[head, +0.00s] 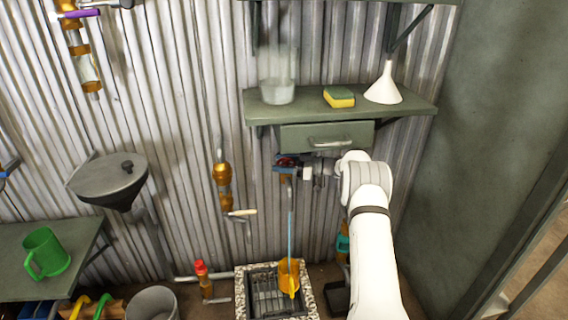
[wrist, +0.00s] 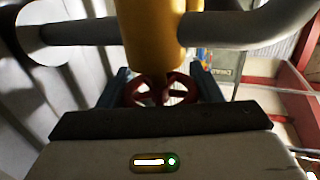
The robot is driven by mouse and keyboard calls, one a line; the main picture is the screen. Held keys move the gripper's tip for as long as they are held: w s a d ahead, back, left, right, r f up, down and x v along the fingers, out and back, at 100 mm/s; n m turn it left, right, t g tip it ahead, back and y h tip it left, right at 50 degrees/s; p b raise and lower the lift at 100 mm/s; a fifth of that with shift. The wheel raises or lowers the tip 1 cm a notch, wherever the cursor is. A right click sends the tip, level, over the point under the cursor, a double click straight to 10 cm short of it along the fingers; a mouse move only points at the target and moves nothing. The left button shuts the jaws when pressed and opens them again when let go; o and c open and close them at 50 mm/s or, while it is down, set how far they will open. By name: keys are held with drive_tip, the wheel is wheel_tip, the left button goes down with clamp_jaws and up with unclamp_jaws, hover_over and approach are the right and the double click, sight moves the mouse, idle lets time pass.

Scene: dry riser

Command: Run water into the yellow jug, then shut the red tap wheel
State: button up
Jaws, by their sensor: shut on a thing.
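The red tap wheel (wrist: 150,92) shows in the wrist view between the two blue fingers of my gripper (wrist: 163,90), below a yellow tap body (wrist: 152,35). My gripper is shut on the wheel. In the head view my gripper (head: 292,164) is at the tap under the drawer, and largely hides the wheel. A thin blue stream of water (head: 290,225) runs straight down from the tap. The yellow jug (head: 288,275) stands upright on a dark grate (head: 262,290) in a speckled basin, with the stream reaching its mouth. Its water level cannot be told.
A shelf (head: 415,104) above holds a clear container, a sponge (head: 339,97) and a white funnel (head: 384,85). A drawer (head: 325,136) sits below it. Another tap with a lever (head: 240,213) is to the left. A green jug (head: 46,254) stands far left.

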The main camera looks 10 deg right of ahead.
drive_tip(key=o, duration=1)
drive_tip(key=shift+d, duration=0.1)
drive_tip(key=p+v, duration=0.1)
drive_tip(key=v, duration=0.6)
drive_tip(key=shift+s+d, duration=0.1)
drive_tip(key=shift+d, duration=0.15)
